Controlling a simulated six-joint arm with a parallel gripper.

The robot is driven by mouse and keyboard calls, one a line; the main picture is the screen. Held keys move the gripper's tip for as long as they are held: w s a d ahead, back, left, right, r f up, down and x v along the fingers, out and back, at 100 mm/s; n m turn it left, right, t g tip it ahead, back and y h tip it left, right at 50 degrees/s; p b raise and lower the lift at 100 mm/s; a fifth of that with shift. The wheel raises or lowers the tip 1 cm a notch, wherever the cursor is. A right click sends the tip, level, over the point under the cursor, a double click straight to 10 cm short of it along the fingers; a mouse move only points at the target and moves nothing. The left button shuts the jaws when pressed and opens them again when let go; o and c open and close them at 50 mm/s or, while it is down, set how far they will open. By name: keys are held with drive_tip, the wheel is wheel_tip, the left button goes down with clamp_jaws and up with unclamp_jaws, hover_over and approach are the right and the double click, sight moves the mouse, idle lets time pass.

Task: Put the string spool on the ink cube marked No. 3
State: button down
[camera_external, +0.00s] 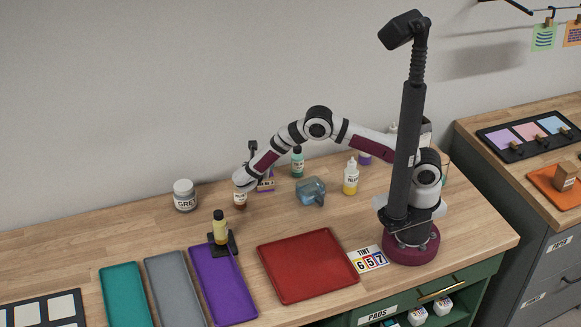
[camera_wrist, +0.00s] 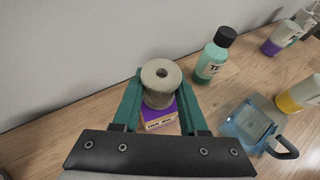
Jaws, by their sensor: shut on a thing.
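The string spool (camera_wrist: 155,97), a grey-beige roll with a dark hole in its top, stands upright between the two teal fingers of my gripper (camera_wrist: 160,84) in the wrist view. My gripper is shut on it. Directly below the spool is a purple ink cube (camera_wrist: 158,116) with a pale printed label on its front; the number is too small to read. I cannot tell whether the spool touches the cube. In the external view the purple cube (camera_external: 266,185) shows partly behind my arm, and the spool and fingertips are hidden.
A green bottle (camera_wrist: 213,56) stands right of the cube, with a blue translucent jug (camera_wrist: 248,123) and a yellow bottle (camera_external: 350,178) farther right. A red tray (camera_external: 305,265) lies in front.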

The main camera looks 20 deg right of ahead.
drive_tip(key=shift+f, duration=0.1)
drive_tip(key=shift+c, duration=2.2)
unclamp_jaws()
